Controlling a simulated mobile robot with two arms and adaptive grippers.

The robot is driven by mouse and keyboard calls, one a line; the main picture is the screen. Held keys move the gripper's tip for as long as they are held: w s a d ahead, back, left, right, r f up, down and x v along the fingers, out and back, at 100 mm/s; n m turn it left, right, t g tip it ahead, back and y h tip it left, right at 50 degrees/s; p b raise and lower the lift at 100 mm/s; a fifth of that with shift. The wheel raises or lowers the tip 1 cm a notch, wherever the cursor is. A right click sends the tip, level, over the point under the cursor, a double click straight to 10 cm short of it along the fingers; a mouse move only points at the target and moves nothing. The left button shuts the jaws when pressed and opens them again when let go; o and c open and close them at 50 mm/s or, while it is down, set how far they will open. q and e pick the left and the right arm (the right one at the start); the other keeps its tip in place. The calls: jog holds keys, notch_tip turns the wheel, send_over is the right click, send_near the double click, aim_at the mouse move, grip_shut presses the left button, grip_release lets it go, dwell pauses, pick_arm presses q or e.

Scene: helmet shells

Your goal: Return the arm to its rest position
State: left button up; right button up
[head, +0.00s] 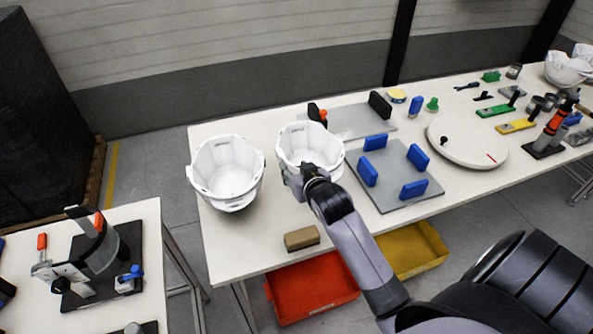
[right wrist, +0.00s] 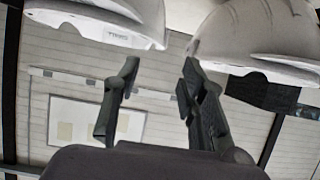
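My right arm (head: 352,243) reaches in from the lower right of the head view. Its gripper (head: 294,180) is over the table at the front left side of a white helmet shell (head: 308,146). In the right wrist view the gripper's two fingers (right wrist: 152,105) stand apart with nothing between them. That view shows one white shell (right wrist: 98,18) at top left and another (right wrist: 258,38) at top right. Whether the fingers touch a shell, I cannot tell. A second white shell (head: 228,172) stands left of the gripper in the head view. My left gripper is out of view.
A grey plate with blue blocks (head: 395,177) lies right of the arm. A brown block (head: 301,238) is near the front edge. Red (head: 312,290) and yellow (head: 413,250) bins sit below the table. A clamp fixture (head: 95,262) stands on the left table.

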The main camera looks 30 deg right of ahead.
jog(key=shift+s+r, duration=0.1)
jog(key=shift+s, duration=0.15)
dwell(0.3)
jog(key=s+a+f+n+g+y, duration=0.1)
jog(key=s+a+f+g, duration=0.25)
jog(key=s, duration=0.55)
jog(key=s+a+f+n+g+y, duration=0.1)
jog(key=s+a+f+n+g, duration=0.3)
jog(key=s, duration=0.6)
jog(key=s+a+f+m+g+y, duration=0.1)
jog(key=s+a+f+g, duration=0.1)
jog(key=s+a, duration=0.5)
jog(key=s+d+f+b, duration=0.1)
jog(key=s+f, duration=0.1)
jog(key=f, duration=1.3)
jog(key=s+d+f, duration=0.1)
jog(key=s+f, duration=0.2)
jog(key=f, duration=1.1)
jog(key=s+d+f+g+b, duration=0.1)
jog(key=s+d+f+g, duration=0.1)
jog(key=s+f, duration=1.3)
jog(key=shift+s+d+n, duration=0.3)
jog(key=shift+d+n, duration=0.1)
jog(key=shift+d, duration=0.2)
